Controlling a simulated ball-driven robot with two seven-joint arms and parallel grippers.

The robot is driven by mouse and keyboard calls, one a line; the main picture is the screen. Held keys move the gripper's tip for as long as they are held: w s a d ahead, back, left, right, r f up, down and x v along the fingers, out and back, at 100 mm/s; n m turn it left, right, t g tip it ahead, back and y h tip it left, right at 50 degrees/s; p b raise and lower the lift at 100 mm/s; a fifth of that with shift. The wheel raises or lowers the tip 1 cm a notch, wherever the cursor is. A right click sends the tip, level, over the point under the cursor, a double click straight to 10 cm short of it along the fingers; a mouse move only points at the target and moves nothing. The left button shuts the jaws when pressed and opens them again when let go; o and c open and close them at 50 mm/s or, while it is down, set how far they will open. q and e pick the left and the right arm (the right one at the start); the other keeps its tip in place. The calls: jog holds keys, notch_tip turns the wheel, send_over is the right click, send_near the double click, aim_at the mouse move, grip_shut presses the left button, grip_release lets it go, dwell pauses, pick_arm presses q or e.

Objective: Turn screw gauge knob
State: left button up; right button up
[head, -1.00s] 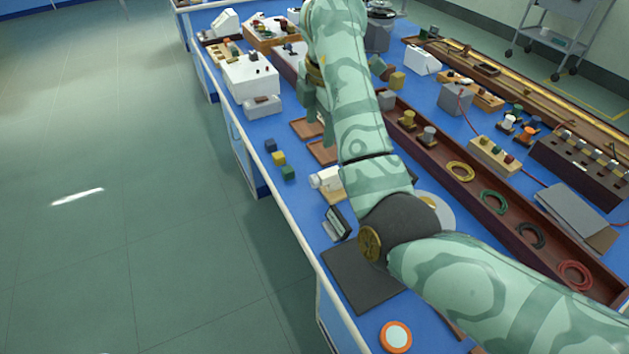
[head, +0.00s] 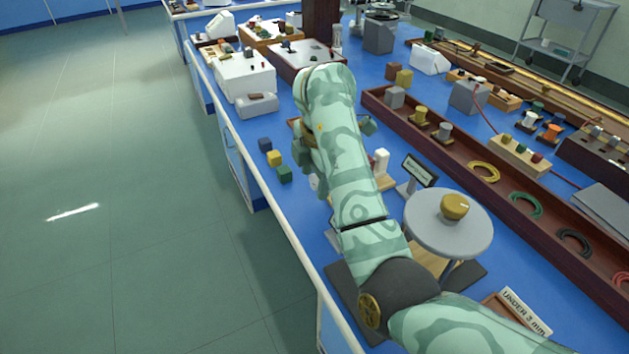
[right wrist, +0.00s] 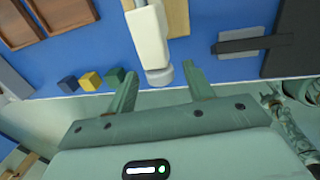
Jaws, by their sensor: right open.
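In the right wrist view the screw gauge appears as a white body (right wrist: 147,35) on a wooden base (right wrist: 177,18), with a short grey knob (right wrist: 159,77) at its near end. My right gripper (right wrist: 159,68) is open, one finger on each side of the knob, with gaps showing on both sides. I cannot tell the height difference between fingers and knob. In the head view my right arm hides most of the gauge; only a white upright part (head: 382,161) shows beside it. My left gripper is not in view.
A round grey disc (head: 428,236) with a yellow knob stands right of my arm, near a small sign (head: 419,170). Blue, yellow and green cubes (head: 274,158) lie by the bench edge. A long brown tray (head: 515,182) with wire coils runs along the right.

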jog(key=shift+f, duration=0.1)
jog(key=c, duration=1)
jog(key=shift+w+g+h+p, duration=0.1)
jog(key=shift+g+h+p, duration=0.2)
jog(key=shift+g, duration=0.2)
jog(key=shift+o, duration=0.2)
jog(key=shift+w+g, duration=0.1)
jog(key=shift+g, duration=0.3)
jog(key=shift+g+h+b, duration=0.3)
jog(key=shift+g+b, duration=0.05)
jog(key=shift+g, duration=0.05)
jog(key=g+b, duration=0.1)
jog(key=b, duration=0.1)
jog(key=f+g+b, duration=0.1)
jog(key=b, duration=0.1)
jog(key=shift+w+a+h, duration=0.1)
jog(key=shift+w+h, duration=0.2)
jog(key=shift+h, duration=0.1)
jog(key=shift+r+b, duration=0.1)
jog(key=shift+b, duration=0.5)
jog(key=shift+s+r, duration=0.1)
jog(key=shift+r, duration=0.15)
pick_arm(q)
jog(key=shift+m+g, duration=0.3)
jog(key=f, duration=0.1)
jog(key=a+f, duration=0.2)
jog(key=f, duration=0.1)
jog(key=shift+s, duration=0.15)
pick_arm(e)
jog(key=shift+r, duration=0.1)
